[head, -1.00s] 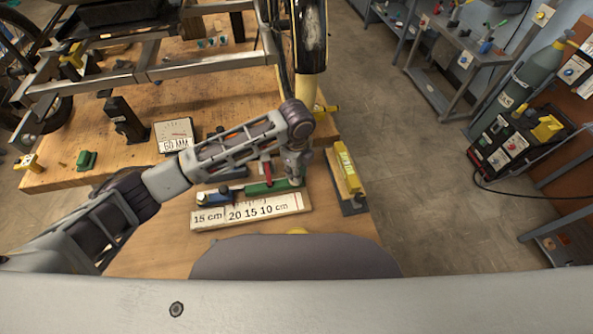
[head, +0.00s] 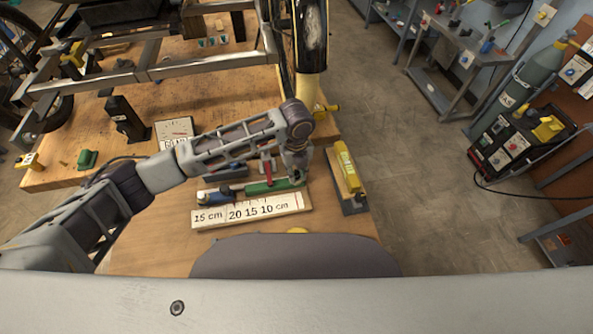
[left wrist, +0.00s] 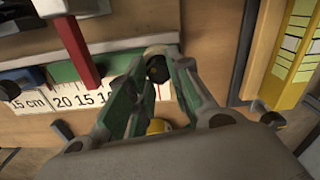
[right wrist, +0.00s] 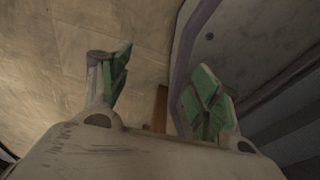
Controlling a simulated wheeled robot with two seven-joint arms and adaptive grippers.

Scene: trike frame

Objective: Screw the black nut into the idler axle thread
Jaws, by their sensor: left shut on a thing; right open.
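My left gripper (head: 297,180) is low over the right end of the green and blue tool row on the bench. In the left wrist view its green-padded fingers (left wrist: 156,82) close around a small dark round piece, which looks like the black nut (left wrist: 158,70). A pale rounded edge shows just beyond it. My right gripper (right wrist: 163,62) is open and empty in the right wrist view, and it is not visible in the head view. The trike frame (head: 150,72) is on the bench at upper left. I cannot make out the idler axle thread.
A ruler board (head: 250,211) lies in front of the gripper. A yellow level (head: 346,166) on a dark block stands just right of it. A red-handled tool (left wrist: 78,50) rises close to the left fingers. A wheel (head: 311,40) stands beyond.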

